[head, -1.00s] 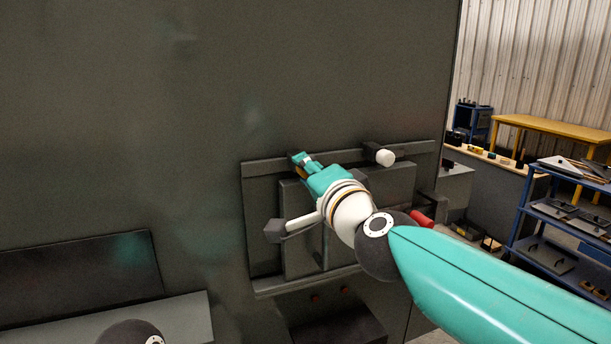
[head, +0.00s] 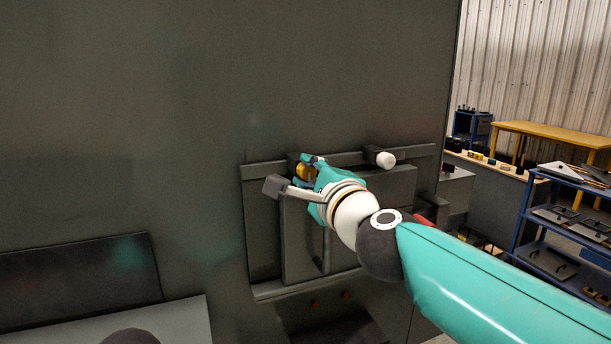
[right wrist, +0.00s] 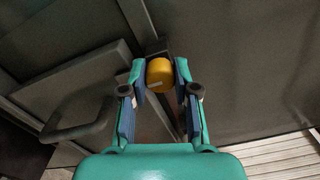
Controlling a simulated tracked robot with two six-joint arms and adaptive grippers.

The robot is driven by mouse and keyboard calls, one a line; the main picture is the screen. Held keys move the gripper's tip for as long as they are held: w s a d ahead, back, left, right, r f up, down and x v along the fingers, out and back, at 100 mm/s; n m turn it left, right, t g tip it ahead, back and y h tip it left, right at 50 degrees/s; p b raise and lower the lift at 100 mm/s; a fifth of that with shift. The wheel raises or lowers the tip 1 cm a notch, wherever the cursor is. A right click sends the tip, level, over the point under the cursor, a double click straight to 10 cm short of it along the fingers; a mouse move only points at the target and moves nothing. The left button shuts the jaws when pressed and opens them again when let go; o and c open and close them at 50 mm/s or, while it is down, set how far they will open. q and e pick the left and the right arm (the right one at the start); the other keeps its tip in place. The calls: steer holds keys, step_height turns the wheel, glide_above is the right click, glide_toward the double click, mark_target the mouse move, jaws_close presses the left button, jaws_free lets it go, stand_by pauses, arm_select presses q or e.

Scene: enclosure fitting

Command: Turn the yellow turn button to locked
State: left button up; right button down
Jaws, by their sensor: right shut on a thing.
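The yellow turn button (head: 302,170) sits at the upper left of the framed panel on the dark enclosure wall. It is partly hidden by my fingers in the head view. In the right wrist view the yellow button (right wrist: 160,71) shows as a rounded knob with a small pale mark on it. My right gripper (head: 309,170) is shut on it, with one finger on each side of the knob. My left gripper is not in view.
A white knob (head: 386,159) on a dark block sits right of the yellow one on the same top rail. The panel (head: 350,220) has a bar handle (right wrist: 82,128). A blue shelf cart (head: 560,215) and a yellow table (head: 550,132) stand far right.

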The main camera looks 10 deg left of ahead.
steer(key=shift+f, duration=0.45)
steer(key=c, duration=1.2)
jaws_free()
steer(key=o, duration=0.3)
steer(key=shift+d+r, duration=0.1)
steer(key=shift+o, duration=0.2)
steer(key=shift+r, duration=0.1)
steer(key=shift+s+d+r, duration=0.1)
steer(key=shift+s+d, duration=0.15)
steer(key=shift+s, duration=0.15)
steer(key=v, duration=1.1)
